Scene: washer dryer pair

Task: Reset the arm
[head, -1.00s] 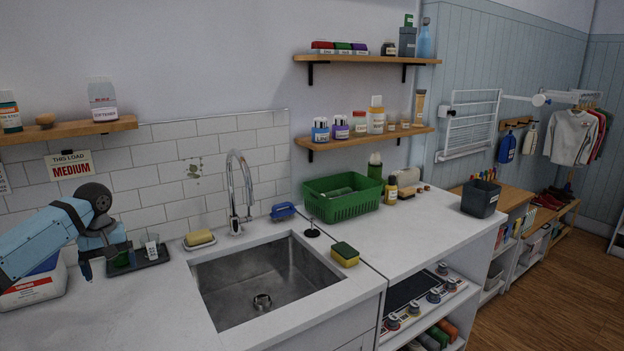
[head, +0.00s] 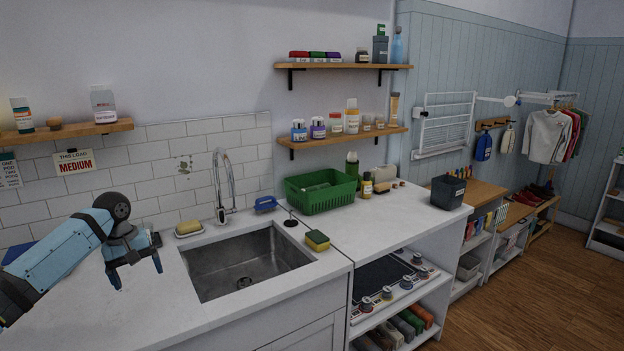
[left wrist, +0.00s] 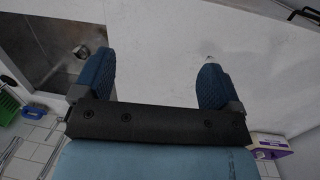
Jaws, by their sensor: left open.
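My left arm comes in from the left in the head view, with its blue and black gripper (head: 138,272) over the white counter left of the sink. In the left wrist view the two blue fingers of the gripper (left wrist: 153,80) stand wide apart with nothing between them. White surface shows beyond the fingers. The gripper hides part of the counter and whatever lies behind it. My right gripper does not show in either view.
The steel sink (head: 245,265) is right of my gripper, with a faucet (head: 222,188) and a soap dish (head: 189,231) behind it. A green basket (head: 320,191) and a sponge (head: 317,240) are further right. Shelves (head: 70,132) hang above.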

